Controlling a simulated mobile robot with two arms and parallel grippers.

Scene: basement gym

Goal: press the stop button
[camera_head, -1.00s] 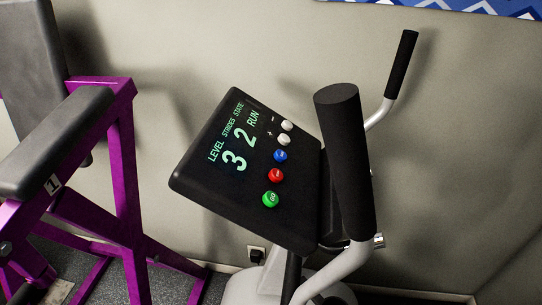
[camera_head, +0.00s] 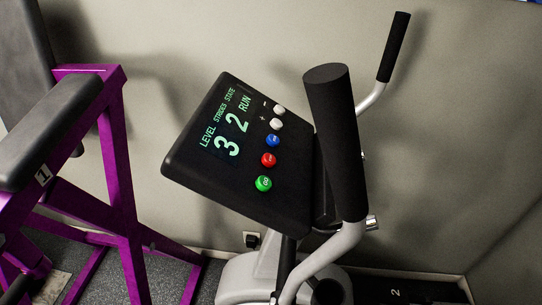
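The exercise machine's black console (camera_head: 195,160) faces me, tilted, in the middle of the head view. Its lit display (camera_head: 228,128) reads level 3, strides 2, state RUN. A column of round buttons runs beside the display. A red button (camera_head: 268,160), with small lettering I cannot read, sits between a blue button (camera_head: 273,140) above and a green GO button (camera_head: 264,183) below. Two white buttons (camera_head: 277,123) marked minus and plus are at the top. Neither of my grippers is in view.
A thick black handle (camera_head: 336,140) rises close in front, right of the console. A second black handle (camera_head: 394,47) stands farther back at right. A purple bench frame (camera_head: 117,170) with black pads is on the left. A grey wall (camera_head: 470,130) is behind.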

